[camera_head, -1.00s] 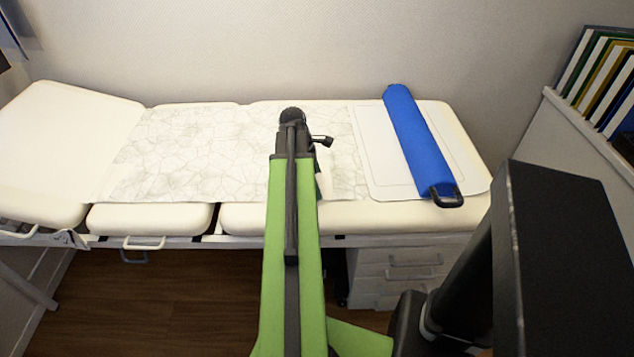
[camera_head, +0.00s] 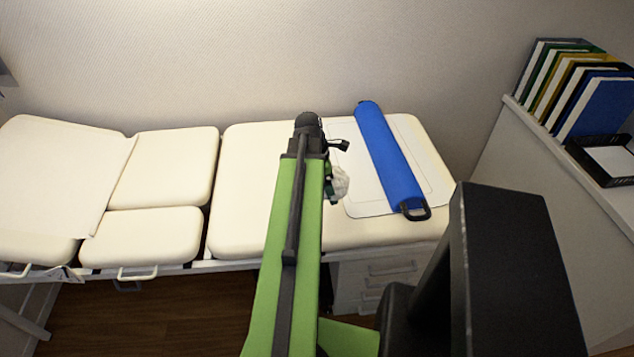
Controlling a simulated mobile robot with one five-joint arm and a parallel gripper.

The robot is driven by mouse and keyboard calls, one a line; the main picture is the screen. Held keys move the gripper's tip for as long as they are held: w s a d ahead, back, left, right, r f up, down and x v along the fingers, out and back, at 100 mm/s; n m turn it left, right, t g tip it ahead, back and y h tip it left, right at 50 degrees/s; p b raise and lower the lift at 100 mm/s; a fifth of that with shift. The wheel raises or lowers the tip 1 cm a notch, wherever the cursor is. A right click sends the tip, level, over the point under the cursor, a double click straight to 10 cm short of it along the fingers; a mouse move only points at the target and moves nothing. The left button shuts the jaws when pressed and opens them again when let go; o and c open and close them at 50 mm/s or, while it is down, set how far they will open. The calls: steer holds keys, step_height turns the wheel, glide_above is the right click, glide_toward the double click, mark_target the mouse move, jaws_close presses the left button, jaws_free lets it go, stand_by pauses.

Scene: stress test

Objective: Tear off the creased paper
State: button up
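The creased paper (camera_head: 341,183) is a small crumpled white wad at the right side of my arm's end, above the bed. My gripper (camera_head: 333,187) appears shut on this wad; its fingers are dark, small and partly hidden by my green arm and the wad. The padded bed (camera_head: 165,170) is cream, and its middle sections are bare. A smooth white sheet (camera_head: 60,165) covers the left section and ends in a straight edge. A blue roll (camera_head: 388,155) with a black end handle lies on a flat white sheet (camera_head: 350,200) at the right.
White drawers (camera_head: 375,275) stand under the bed's right part. At the right, a cabinet (camera_head: 500,150) carries several binders (camera_head: 575,90) and a black paper tray (camera_head: 600,165). A wall closes off the back. Wood floor shows below the bed's left part.

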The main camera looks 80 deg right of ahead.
steer(key=shift+s+r+p, duration=0.1)
steer(key=shift+r+p, duration=2.95)
steer(key=shift+r, duration=0.15)
steer(key=shift+f, duration=0.1)
